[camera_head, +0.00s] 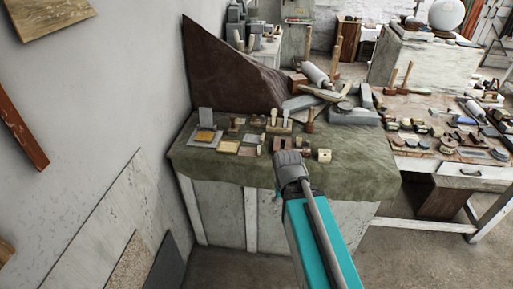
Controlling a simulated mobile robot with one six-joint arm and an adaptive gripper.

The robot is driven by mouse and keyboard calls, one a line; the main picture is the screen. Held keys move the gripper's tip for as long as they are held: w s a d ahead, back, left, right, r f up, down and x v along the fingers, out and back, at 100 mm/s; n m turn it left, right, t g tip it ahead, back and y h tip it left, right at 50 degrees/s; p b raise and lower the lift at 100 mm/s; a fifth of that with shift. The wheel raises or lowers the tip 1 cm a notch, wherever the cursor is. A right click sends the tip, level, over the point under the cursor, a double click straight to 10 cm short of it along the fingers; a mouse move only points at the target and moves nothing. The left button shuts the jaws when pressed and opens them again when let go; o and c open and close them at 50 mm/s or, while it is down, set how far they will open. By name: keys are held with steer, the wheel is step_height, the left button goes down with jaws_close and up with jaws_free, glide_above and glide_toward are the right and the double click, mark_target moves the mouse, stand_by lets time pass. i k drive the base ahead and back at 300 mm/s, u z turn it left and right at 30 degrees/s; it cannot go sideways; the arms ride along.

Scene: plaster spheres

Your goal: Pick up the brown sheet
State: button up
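The brown sheet (228,72) is a large, dark, leather-like piece at the back left of the cloth-covered bench. It stands up against the wall, with a pointed upper left corner and an edge sloping down to the right. My gripper (289,161) seems to be the dark grey end of my teal arm, over the front part of the bench. It is well below and to the right of the sheet in the picture and apart from it. Its fingers cannot be made out, so I cannot tell whether it is open or shut.
The bench with a green cloth (350,172) carries several small wooden blocks and stamps between my gripper and the sheet. Rolls, slabs and a mallet (335,58) lie right of the sheet. A cluttered wooden table (470,165) stands at right. Boards lean on the left wall.

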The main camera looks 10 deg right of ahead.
mark_target(244, 152)
steer(key=i, duration=0.85)
steer(key=u, duration=0.05)
